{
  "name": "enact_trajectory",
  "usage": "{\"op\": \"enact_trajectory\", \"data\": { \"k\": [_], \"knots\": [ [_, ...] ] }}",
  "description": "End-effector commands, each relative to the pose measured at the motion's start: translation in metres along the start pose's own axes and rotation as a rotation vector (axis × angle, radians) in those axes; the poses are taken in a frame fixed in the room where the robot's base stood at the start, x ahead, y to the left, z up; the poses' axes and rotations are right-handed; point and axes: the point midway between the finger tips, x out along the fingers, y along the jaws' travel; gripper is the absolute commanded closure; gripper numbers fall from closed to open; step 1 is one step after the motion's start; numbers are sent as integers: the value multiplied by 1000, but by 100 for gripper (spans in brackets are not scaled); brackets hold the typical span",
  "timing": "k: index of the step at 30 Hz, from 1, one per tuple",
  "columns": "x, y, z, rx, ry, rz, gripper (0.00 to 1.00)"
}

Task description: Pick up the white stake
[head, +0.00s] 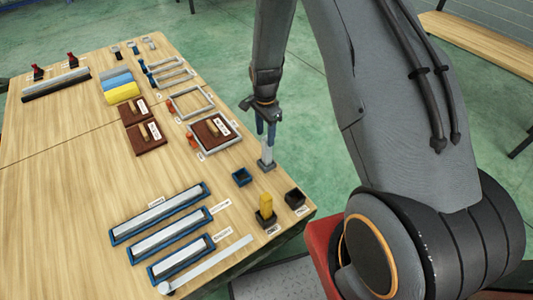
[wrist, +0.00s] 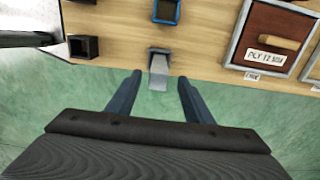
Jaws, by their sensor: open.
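The white stake (head: 266,153) stands upright in a small grey holder near the table's right edge. In the wrist view the stake (wrist: 158,70) shows between my two blue fingers, with a gap on each side. My gripper (head: 266,132) is open, points down and is over the top of the stake. In the wrist view the fingertips of my gripper (wrist: 159,77) are spread to the left and right of the stake. How deep the stake's top reaches between the fingers is hard to tell.
An empty blue holder (head: 242,177), a yellow stake (head: 266,206) in a dark holder and an empty dark holder (head: 295,198) stand close by, toward the front. A framed brown tray (head: 214,132) lies behind to the left. Green floor is beyond the table's right edge.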

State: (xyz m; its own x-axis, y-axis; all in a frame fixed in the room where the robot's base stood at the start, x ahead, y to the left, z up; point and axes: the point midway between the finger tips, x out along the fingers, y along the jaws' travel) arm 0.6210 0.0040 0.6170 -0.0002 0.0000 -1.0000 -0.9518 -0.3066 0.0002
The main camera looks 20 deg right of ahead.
Motion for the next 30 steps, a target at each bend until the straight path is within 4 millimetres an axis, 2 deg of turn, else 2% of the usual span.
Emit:
{"op": "enact_trajectory", "data": {
  "k": [18, 27, 28, 30],
  "knots": [
    [66, 2, -5, -2, 0, 0, 53],
    [70, 2, -5, -2, 0, 0, 53],
    [70, 2, -5, -2, 0, 0, 55],
    [70, 2, -5, -2, 0, 0, 67]
  ]
}}
